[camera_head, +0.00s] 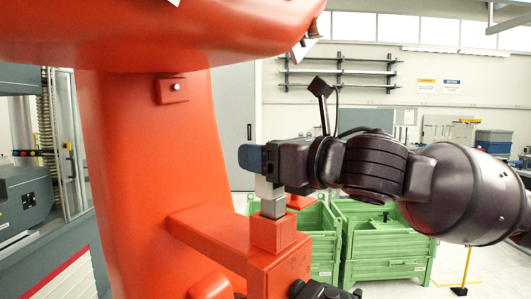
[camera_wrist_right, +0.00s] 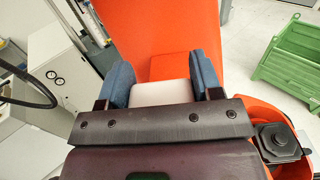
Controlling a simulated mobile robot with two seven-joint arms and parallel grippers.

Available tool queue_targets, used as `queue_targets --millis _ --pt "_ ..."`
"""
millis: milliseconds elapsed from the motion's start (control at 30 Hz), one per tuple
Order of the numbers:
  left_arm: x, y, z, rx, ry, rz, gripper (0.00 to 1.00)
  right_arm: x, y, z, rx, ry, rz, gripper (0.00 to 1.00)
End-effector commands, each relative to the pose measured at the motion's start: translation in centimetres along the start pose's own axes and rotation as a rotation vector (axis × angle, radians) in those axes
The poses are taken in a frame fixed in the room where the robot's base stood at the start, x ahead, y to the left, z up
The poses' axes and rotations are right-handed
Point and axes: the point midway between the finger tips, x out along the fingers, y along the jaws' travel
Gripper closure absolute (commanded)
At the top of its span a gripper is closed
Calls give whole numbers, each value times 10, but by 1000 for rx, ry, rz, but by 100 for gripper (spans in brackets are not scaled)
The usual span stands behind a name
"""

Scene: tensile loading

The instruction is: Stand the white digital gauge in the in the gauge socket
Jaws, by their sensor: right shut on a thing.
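The white digital gauge (camera_head: 268,188) is upright, pale above and grey lower down. My right gripper (camera_head: 254,159) is shut on its top from the right, with blue finger pads. The gauge's foot meets the top of the red block of the gauge socket (camera_head: 274,234); I cannot tell how deep it sits. In the right wrist view the white top of the gauge (camera_wrist_right: 160,93) lies between the two blue pads of the gripper (camera_wrist_right: 163,84), with the red block (camera_wrist_right: 175,66) just beyond.
A large red column (camera_head: 150,160) stands left of the gauge, with a red overhang above. Green crates (camera_head: 385,245) stand on the floor behind. A grey machine (camera_head: 25,200) is at the far left. A dark knob-like part (camera_wrist_right: 278,140) sits in a red holder at right.

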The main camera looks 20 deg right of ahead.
Motion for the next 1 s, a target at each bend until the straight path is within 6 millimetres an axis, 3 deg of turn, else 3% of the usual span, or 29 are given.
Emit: queue_targets --millis 1000 --pt "5 1 4 1 3 1 100 0 0 -13 -1 0 0 68"
